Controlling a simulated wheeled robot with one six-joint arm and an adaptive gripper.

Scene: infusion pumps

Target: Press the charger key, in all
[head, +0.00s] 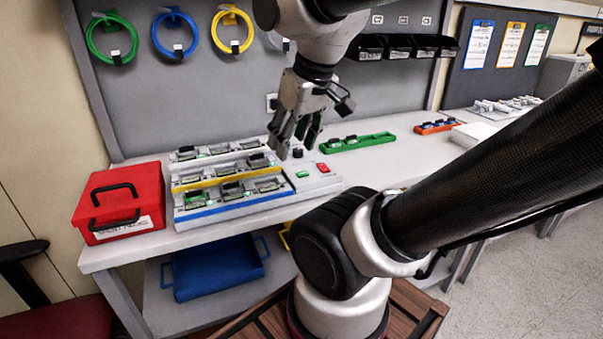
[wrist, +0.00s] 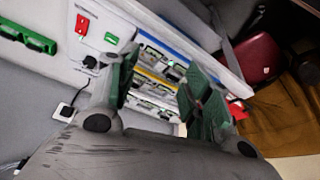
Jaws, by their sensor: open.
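The charger (head: 240,204) is a stepped white unit on the bench with white, yellow and blue strips and several small devices in rows. Its right-hand panel carries a green key (head: 302,174), a red key (head: 323,168) and a black knob (head: 297,153). In the wrist view the green key (wrist: 111,38), red key (wrist: 82,25) and black knob (wrist: 90,62) lie left of the fingers. My gripper (head: 293,146) is open and empty, pointing down above the charger's back right part, near the knob. I cannot tell its exact height.
A red case (head: 121,202) stands left of the charger. A green tray (head: 357,143) and an orange tray (head: 437,127) lie to the right. Coloured cable loops (head: 231,29) and black bins (head: 398,46) hang on the back panel. The bench front is clear right of the charger.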

